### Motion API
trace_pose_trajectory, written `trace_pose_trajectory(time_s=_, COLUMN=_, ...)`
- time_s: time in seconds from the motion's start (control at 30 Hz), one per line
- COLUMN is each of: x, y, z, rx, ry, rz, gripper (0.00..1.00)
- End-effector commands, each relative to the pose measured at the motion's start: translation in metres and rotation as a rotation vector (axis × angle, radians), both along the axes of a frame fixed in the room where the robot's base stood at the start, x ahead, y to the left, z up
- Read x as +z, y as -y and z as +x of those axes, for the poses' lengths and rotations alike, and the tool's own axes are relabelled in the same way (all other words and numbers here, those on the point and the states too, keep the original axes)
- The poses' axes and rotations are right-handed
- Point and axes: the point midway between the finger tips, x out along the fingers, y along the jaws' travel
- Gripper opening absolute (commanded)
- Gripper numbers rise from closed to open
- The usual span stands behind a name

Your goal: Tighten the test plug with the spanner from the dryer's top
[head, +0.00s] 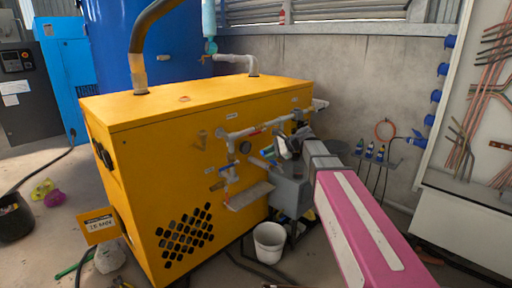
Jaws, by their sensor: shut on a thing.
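My gripper (278,150) is at the right end of the yellow dryer (150,160), in front of the white pipework. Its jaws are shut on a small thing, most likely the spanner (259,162). Only a short pale piece shows at the jaws, and the rest is hidden or too small to make out. No spanner can be made out on the dryer's top. The white pipework (240,134) with valves runs along the dryer's front face, close to the jaws. I cannot tell which fitting is the test plug.
A white bucket (269,243) stands on the floor below my gripper. A small shelf (250,196) juts from the dryer's front. A panel with blue fittings (470,110) is at the right.

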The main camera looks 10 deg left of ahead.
Motion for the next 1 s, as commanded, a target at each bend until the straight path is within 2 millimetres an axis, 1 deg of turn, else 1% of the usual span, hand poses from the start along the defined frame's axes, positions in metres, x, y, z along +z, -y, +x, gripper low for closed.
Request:
trace_pose_trajectory(time_s=0.03, x=0.002, y=-0.008, z=-0.001, rx=-0.065, ry=0.004, rz=0.055, gripper=0.0)
trace_pose_trajectory(time_s=0.2, x=0.01, y=-0.034, z=0.013, rx=-0.284, ry=0.051, rz=0.239, gripper=0.0)
trace_pose_trajectory(time_s=0.4, x=0.014, y=-0.055, z=0.033, rx=-0.472, ry=0.131, rz=0.404, gripper=0.0)
trace_pose_trajectory(time_s=0.5, x=0.015, y=-0.06, z=0.039, rx=-0.523, ry=0.162, rz=0.45, gripper=0.0)
trace_pose_trajectory(time_s=0.67, x=0.014, y=-0.064, z=0.045, rx=-0.561, ry=0.19, rz=0.49, gripper=0.0)
trace_pose_trajectory(time_s=0.87, x=0.01, y=-0.063, z=0.048, rx=-0.571, ry=0.198, rz=0.499, gripper=0.0)
trace_pose_trajectory(time_s=1.0, x=0.004, y=-0.06, z=0.052, rx=-0.571, ry=0.198, rz=0.498, gripper=0.0)
